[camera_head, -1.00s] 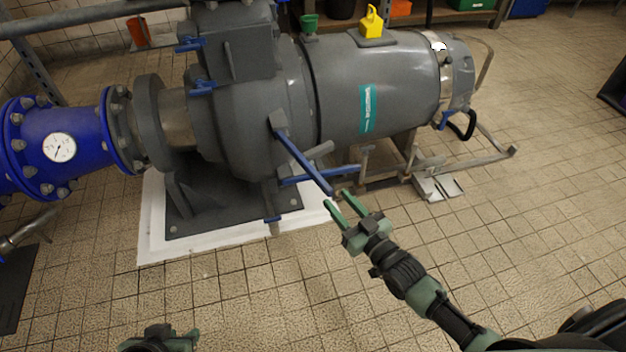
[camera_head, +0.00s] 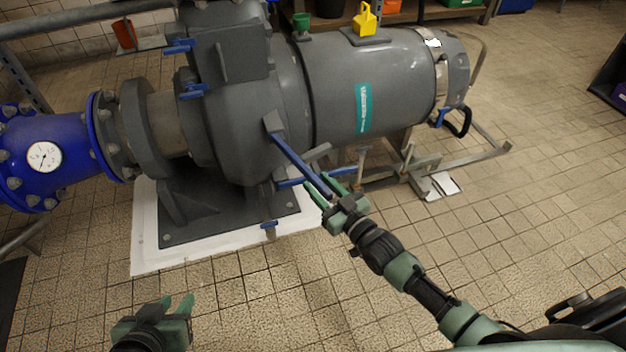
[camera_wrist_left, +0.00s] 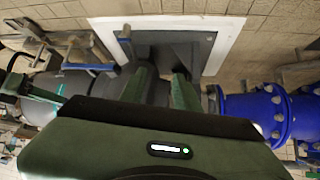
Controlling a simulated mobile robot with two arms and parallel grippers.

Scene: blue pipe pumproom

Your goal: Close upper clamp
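The grey pump (camera_head: 235,115) carries several blue clamp handles. One handle (camera_head: 180,46) is at the upper left of the casing, and another (camera_head: 193,91) sits just below it. A long blue lever (camera_head: 295,160) slopes down to the right from a grey bracket. I cannot tell which of these is the upper clamp. My right gripper (camera_head: 324,186) is open, its fingers around the lower end of the long lever; contact is unclear. My left gripper (camera_head: 177,304) is open and empty above the floor at the lower left. Its parted fingers also show in the left wrist view (camera_wrist_left: 160,88).
A blue pipe with a gauge (camera_head: 44,157) joins the pump at the left. A metal frame (camera_head: 430,165) runs along the floor under the motor. A yellow object (camera_head: 364,20) stands on top. The tiled floor in front is clear.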

